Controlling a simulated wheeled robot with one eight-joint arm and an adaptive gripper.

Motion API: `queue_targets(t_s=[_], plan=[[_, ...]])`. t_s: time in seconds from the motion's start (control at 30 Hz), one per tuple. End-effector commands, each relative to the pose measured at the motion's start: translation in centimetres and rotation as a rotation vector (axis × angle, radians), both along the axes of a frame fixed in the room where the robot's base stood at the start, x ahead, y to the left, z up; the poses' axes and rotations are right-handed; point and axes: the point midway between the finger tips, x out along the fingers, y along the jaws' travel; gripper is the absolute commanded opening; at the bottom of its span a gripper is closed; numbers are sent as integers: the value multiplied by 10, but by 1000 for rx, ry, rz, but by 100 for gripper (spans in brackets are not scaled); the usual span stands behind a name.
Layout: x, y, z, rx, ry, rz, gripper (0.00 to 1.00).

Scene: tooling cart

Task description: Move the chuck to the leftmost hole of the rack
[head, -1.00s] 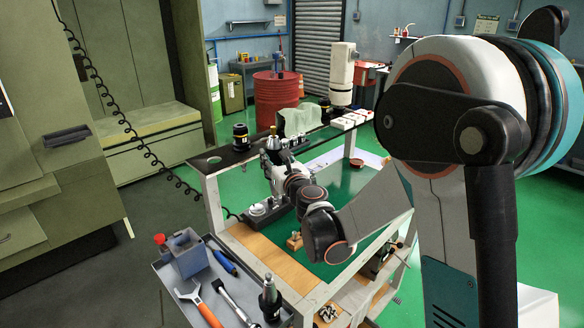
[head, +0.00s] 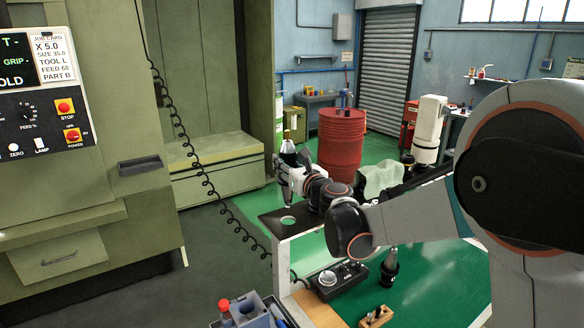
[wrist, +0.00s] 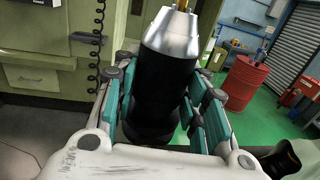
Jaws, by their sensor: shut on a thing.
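My gripper (head: 290,172) is shut on the chuck (head: 288,152), which has a black body and a silver nose with a gold tip. In the wrist view the chuck (wrist: 172,85) stands between the teal fingers, nose up. In the head view it is held above the far left end of the rack (head: 268,228), a dark plate on the cart. The leftmost hole (head: 288,220) is empty and shows green floor through it. The gripper and chuck are above and apart from this hole. My arm hides the middle of the rack.
A dark holder (head: 408,160) stands toward the rack's right. A black tool holder (head: 388,268) stands on the green mat, beside a black fixture (head: 340,280). A wooden block (head: 375,316) is in front. A coiled cable (head: 215,195) hangs left of the rack.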

Motion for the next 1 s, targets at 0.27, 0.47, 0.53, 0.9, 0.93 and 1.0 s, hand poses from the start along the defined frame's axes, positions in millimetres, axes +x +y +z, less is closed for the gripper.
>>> queue_targets(t_s=[0.27,0.47,0.53,0.9,0.93,1.0], plan=[[0,0,-13,1,0,0,0],[0,0,-23,1,0,0,0],[0,0,-27,1,0,0,0],[0,0,-46,1,0,0,0],[0,0,-47,1,0,0,0],[0,0,-51,1,0,0,0]])
